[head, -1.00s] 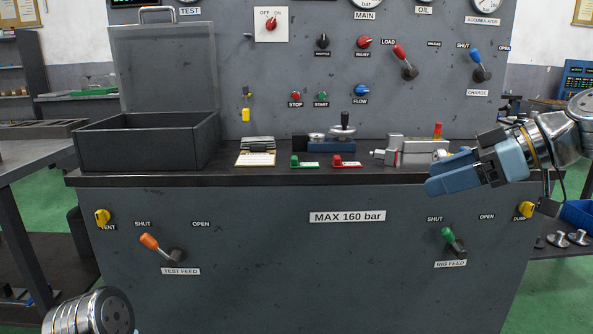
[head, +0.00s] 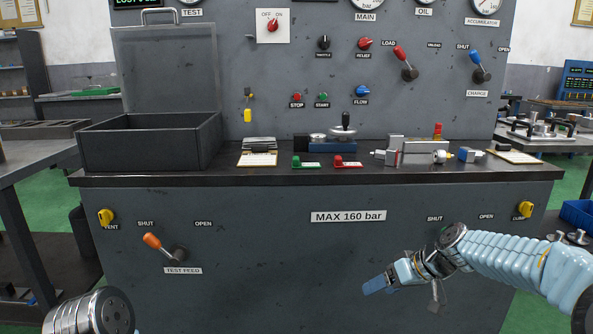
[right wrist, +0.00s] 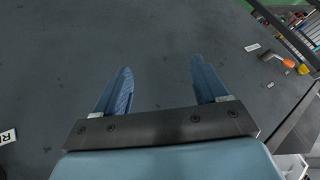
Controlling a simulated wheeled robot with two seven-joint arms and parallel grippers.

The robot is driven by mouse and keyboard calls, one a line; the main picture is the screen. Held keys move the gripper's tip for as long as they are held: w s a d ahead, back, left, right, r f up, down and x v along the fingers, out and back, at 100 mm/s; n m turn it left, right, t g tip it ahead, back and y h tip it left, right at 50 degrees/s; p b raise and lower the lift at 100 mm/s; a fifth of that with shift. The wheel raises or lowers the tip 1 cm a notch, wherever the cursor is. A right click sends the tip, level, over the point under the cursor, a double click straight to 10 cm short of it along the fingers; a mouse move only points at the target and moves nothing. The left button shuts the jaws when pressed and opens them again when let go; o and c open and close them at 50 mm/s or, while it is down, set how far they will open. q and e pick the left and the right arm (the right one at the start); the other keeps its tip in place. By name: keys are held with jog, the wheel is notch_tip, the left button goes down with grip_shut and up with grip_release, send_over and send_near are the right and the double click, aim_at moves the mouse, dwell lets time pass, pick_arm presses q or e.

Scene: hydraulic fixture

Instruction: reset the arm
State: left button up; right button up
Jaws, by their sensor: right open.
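My right gripper (head: 378,284) is in front of the lower front panel in the head view, low and right of centre. Its forearm comes in from the right edge. In the right wrist view its two blue fingers (right wrist: 160,88) are apart with nothing between them, facing the grey panel. The right arm covers the green rig feed lever and its label in the head view. My left arm (head: 90,312) shows only as a metal joint at the bottom left; its gripper is out of the picture.
The bench top (head: 330,178) carries an open dark box (head: 150,145), a clipboard (head: 257,159), green and red tags and a valve block (head: 420,152). An orange test feed lever (head: 152,241) sticks out of the front panel at left. Yellow knobs (head: 106,217) sit at both sides.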

jog(key=s+a+f+m+g+h, duration=0.1)
jog(key=s+f, duration=0.1)
jog(key=f, duration=0.6)
jog(key=s+a+f+m+h, duration=0.1)
jog(key=s+f, duration=0.1)
jog(key=f, duration=0.6)
jog(key=s+a+f+m+g, duration=0.1)
jog(key=s+a+f+m, duration=0.1)
jog(key=s+f, duration=0.7)
jog(key=s+a+f+m+g, duration=0.1)
jog(key=s+a+f, duration=0.3)
jog(key=s+f, duration=0.6)
jog(key=s, duration=0.4)
jog(key=shift+a+f+m+g+h+p, duration=0.15)
jog(key=shift+a+m+g+h+p, duration=0.15)
jog(key=shift+m, duration=0.1)
